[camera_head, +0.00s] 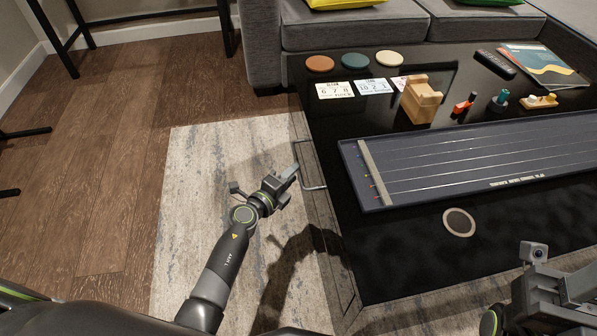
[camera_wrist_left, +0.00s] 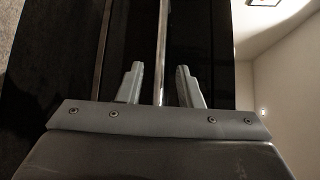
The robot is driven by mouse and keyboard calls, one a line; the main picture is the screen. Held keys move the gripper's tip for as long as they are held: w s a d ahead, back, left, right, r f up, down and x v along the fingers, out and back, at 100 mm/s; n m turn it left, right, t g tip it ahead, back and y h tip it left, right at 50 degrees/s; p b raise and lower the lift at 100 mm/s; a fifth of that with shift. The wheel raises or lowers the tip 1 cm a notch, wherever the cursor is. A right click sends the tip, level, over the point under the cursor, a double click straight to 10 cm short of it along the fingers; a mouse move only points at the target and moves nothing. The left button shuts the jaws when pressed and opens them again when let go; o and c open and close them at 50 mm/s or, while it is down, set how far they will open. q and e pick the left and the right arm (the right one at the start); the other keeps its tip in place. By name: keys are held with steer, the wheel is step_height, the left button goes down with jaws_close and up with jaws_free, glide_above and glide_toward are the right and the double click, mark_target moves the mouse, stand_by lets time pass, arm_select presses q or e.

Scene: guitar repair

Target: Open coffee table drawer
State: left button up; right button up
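The black coffee table (camera_head: 400,260) fills the right half of the head view. A thin metal drawer handle (camera_head: 313,187) sticks out from its left side. No open gap shows along that side, so the drawer looks closed. My left gripper (camera_head: 290,175) is beside the handle, over the rug. In the left wrist view its two fingers (camera_wrist_left: 160,88) are apart, and the handle bar (camera_wrist_left: 162,40) runs between them with space on both sides. My right gripper (camera_head: 570,287) is over the table's near right side, cut off by the frame; its fingers cannot be made out clearly.
On the tabletop are a long string board (camera_head: 470,165), a wooden block (camera_head: 421,98), coloured discs (camera_head: 354,61), cards (camera_head: 335,90), small tools (camera_head: 465,103), a remote (camera_head: 495,64) and a magazine (camera_head: 545,65). A grey sofa (camera_head: 350,30) stands behind. The rug (camera_head: 215,170) left of the table is clear.

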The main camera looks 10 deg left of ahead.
arm_select(q)
steer(key=shift+b+x, duration=0.65)
steer(key=shift+x, duration=1.5)
jaws_close()
